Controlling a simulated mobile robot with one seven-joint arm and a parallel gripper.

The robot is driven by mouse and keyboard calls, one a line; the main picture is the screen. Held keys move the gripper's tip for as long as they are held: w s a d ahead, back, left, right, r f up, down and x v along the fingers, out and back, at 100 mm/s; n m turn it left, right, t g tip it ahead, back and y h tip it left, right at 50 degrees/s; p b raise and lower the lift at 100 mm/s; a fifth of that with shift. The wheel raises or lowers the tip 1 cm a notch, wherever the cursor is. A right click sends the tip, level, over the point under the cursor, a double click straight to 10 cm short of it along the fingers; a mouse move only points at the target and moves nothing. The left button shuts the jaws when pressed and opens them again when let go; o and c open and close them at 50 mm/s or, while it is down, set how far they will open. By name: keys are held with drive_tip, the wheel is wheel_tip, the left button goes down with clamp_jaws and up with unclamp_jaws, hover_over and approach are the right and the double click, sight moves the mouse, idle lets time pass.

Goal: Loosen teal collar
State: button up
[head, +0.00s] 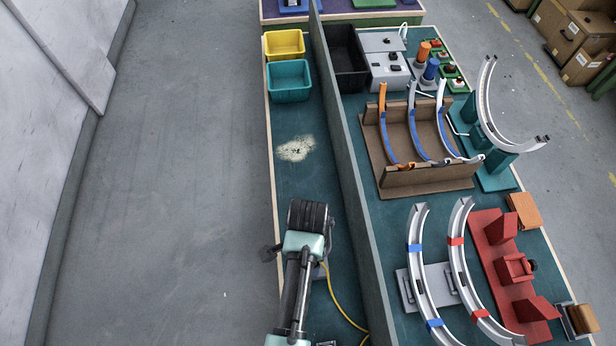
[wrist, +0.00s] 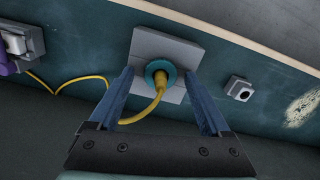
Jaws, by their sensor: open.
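The teal collar (wrist: 160,72) is a ring around the yellow plug on a square grey plate (wrist: 166,48) in the wrist view. A yellow cable (wrist: 143,115) runs from the plug down and to the left. My gripper (wrist: 165,75) is open, with one blue finger on each side of the collar in the picture. I cannot tell how far the fingertips are above the plate. In the head view my wrist hides the collar, and the yellow cable (head: 345,312) shows to its right.
A small grey socket block (wrist: 238,88) stands right of the plate. A grey and purple device (wrist: 18,48) is at the left. A tall divider (head: 350,170) runs along the bench beside my arm. Teal (head: 289,81) and yellow (head: 284,44) bins stand at the far end.

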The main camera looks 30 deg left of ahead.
clamp_jaws()
idle(0.4)
